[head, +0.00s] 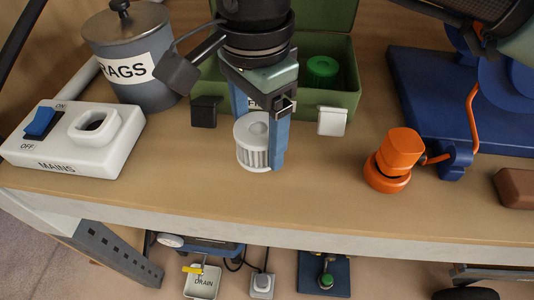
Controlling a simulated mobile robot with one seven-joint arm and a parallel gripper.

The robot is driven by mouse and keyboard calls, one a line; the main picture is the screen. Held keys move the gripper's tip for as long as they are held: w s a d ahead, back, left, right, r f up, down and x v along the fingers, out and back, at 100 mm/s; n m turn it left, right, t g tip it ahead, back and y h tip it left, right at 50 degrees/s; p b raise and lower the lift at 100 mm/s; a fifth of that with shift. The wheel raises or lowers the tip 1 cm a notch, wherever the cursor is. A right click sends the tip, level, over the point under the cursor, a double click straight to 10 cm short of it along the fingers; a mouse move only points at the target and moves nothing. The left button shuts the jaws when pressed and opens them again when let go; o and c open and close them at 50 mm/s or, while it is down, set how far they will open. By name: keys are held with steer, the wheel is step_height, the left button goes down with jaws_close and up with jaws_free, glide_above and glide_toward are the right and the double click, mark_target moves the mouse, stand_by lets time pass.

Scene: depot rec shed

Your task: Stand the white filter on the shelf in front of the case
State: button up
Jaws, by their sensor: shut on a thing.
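The white filter (252,150) is a short ribbed cylinder with a round cap, held upright in front of the case. My gripper (263,140) points down with blue fingers shut on the filter, one finger at its right side and the other partly hidden behind it. The green case (347,88) stands open on the wooden shelf (320,190), its label mostly covered by my gripper. A green round item (322,68) lies inside the case. I cannot tell whether the filter's base touches the shelf or hangs just above it.
A white mains switch box (70,150) and grey rags tin (150,90) are at the left. An orange knob-like piece (392,158) and blue stand (425,85) are at the right. Bare shelf lies between the filter and the front edge.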

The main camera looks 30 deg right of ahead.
mark_target(261, 177)
steer(key=shift+f, duration=2.75)
steer(key=shift+f+b, duration=0.15)
steer(key=shift+b, duration=0.2)
steer(key=o, duration=1.3)
step_height(261, 177, up, 12)
steer(key=shift+r+p, duration=0.2)
steer(key=shift+p, duration=0.65)
steer(key=shift+s, duration=0.1)
